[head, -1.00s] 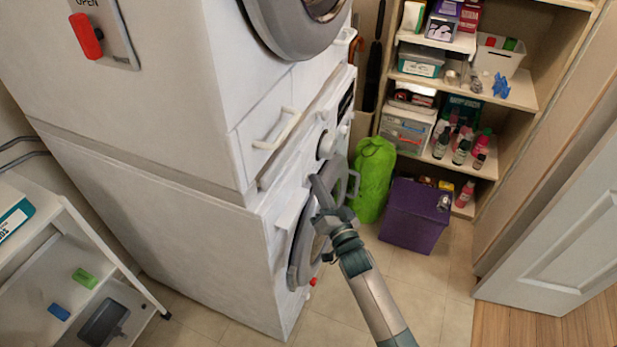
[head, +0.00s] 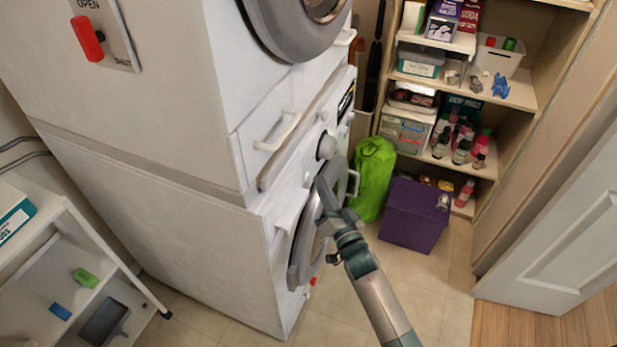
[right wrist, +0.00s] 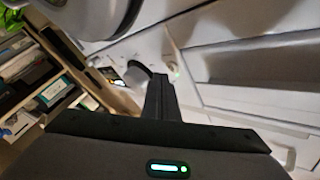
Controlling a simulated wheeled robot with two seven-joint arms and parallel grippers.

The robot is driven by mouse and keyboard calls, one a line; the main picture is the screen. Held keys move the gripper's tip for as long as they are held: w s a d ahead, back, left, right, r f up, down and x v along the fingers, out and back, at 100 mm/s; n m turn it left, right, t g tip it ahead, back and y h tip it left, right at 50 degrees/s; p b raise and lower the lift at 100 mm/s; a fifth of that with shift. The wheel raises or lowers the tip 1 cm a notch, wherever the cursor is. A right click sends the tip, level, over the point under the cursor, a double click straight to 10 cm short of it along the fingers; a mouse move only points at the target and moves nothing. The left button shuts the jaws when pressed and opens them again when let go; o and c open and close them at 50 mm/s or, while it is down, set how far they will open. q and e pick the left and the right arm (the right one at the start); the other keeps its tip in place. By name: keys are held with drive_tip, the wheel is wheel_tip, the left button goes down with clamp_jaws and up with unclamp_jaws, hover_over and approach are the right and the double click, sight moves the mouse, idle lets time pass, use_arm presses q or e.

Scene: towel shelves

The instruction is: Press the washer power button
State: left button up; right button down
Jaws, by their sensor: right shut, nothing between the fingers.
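The white washer (head: 160,230) is the lower of two stacked machines, with a round grey-rimmed door (head: 299,250) and a control panel with a round knob (head: 327,146). My right gripper (head: 321,184) is shut and empty, in front of the washer below the knob. In the right wrist view its closed fingers (right wrist: 159,88) point at the panel beside the knob (right wrist: 138,76). A small spot with a faint green glow (right wrist: 176,70) shows on the panel just past the fingertips; I cannot tell whether it is the power button. Contact with the panel is unclear. My left gripper is out of view.
The upper machine (head: 140,110) has a round door above the panel. A green bag (head: 373,178) and a purple bin (head: 413,215) stand on the floor behind, by shelves (head: 515,92) with bottles. A white rack (head: 45,260) is at left. Floor at lower middle is clear.

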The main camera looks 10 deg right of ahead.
drive_tip(key=s+d+p, duration=0.2)
drive_tip(key=s+d, duration=0.1)
drive_tip(key=d, duration=0.2)
drive_tip(key=shift+s, duration=0.2)
idle(0.4)
idle(1.0)
